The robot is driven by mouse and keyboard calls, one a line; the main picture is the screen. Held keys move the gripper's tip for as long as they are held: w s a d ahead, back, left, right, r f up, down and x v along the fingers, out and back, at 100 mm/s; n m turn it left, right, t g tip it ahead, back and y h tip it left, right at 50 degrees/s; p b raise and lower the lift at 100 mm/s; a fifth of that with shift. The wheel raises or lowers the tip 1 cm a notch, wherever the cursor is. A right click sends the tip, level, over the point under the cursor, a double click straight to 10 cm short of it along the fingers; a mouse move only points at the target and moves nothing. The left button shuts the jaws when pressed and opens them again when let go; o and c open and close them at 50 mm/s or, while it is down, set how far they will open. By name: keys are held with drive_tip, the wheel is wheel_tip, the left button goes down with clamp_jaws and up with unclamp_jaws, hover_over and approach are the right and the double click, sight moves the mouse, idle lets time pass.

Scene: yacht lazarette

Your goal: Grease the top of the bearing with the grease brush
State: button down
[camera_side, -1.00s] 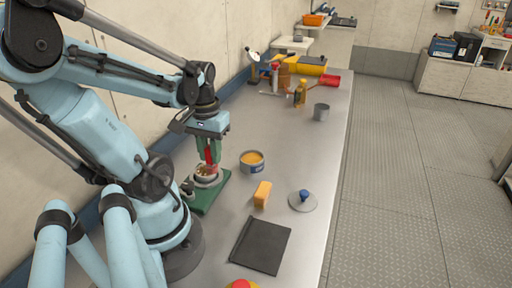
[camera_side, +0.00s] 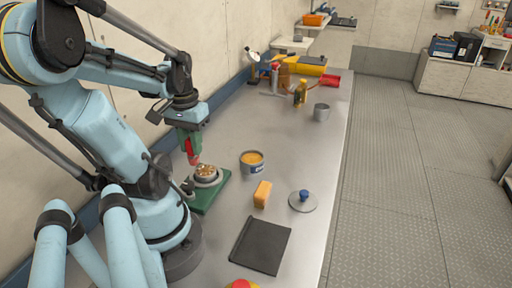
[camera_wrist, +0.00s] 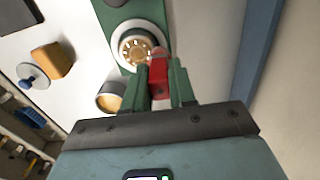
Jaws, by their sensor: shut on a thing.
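The bearing (camera_side: 207,171) sits on a green base on the bench, its round top showing amber-brown. It also shows at the top of the wrist view (camera_wrist: 137,48). My gripper (camera_side: 190,147) is shut on the red grease brush (camera_side: 194,158), just to the upper left of the bearing in the side view. In the wrist view the green fingers of my gripper (camera_wrist: 163,80) hold the red brush (camera_wrist: 159,78) beside the bearing's rim. The brush tip is hard to make out; I cannot tell whether it touches the bearing.
An open tin of orange grease (camera_side: 252,162) stands right of the bearing. An orange-yellow block (camera_side: 262,194), a grey lid with a blue knob (camera_side: 303,201) and a dark mat (camera_side: 261,245) lie nearer. A grey cup (camera_side: 321,112) stands farther back. The wall is close on the left.

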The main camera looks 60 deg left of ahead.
drive_tip(key=shift+d+r, duration=0.1)
drive_tip(key=shift+r, duration=3.35)
drive_tip(key=w+d+r+m, duration=0.1)
drive_tip(key=w+d+m, duration=0.2)
drive_tip(key=w, duration=0.4)
drive_tip(key=w+d+r+m, duration=0.1)
drive_tip(key=w+d+m, duration=0.15)
drive_tip(key=w, duration=0.45)
drive_tip(key=w+d+m, duration=0.3)
drive_tip(key=w+d, duration=0.5)
drive_tip(key=d, duration=0.5)
drive_tip(key=shift+r, duration=0.2)
drive_tip(key=shift+m, duration=0.25)
